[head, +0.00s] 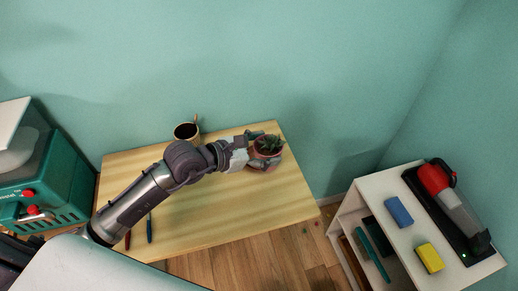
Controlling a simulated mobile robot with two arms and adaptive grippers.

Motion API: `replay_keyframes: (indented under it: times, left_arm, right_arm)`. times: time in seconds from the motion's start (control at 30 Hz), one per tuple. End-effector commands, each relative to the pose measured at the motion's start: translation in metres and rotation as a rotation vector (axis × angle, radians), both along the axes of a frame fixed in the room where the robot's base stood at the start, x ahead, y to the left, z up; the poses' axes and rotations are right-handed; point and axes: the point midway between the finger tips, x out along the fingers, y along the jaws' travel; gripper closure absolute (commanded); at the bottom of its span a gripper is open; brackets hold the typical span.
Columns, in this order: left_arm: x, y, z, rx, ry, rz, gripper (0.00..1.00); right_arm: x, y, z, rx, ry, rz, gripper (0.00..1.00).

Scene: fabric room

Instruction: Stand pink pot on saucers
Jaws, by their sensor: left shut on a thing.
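A pink pot (268,153) with a green succulent (268,144) in it is at the far right part of the wooden table (225,218). My left gripper (252,145) reaches it from the left and is shut on the pot. A pale rim shows just under the pot, perhaps a saucer, but the gripper and pot hide most of it. I cannot tell whether the pot touches what is below. My right gripper is not in view.
A dark-filled pot or cup (186,132) stands at the table's back edge. Pens (149,228) lie at the front left. A green machine (50,170) is at left. A white shelf (391,255) at right holds a blue block (398,212), a yellow block (430,257) and a red-grey device (450,205).

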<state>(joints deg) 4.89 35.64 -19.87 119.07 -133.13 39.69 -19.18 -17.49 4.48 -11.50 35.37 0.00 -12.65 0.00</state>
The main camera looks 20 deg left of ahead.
Motion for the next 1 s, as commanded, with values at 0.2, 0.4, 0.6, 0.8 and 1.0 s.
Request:
replay_keyframes:
  times: [0.2,0.4,0.6,0.8,1.0]
  left_arm:
    - [0.047,0.027,-0.03,0.002,0.0,0.005,0.7]
    - [0.074,0.042,-0.05,-0.001,-0.002,0.002,0.7]
    - [0.08,0.045,-0.063,-0.003,0.001,0.0,0.7]
    - [0.08,0.045,-0.091,-0.002,0.0,0.002,0.7]
    - [0.08,0.045,-0.093,-0.001,-0.003,0.0,0.7]
  right_arm:
    - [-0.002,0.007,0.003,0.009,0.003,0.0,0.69]
    - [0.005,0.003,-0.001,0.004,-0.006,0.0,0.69]
    - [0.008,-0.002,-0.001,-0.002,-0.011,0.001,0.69]
    - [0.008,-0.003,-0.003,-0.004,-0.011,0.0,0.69]
    - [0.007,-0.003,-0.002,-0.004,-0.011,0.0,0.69]
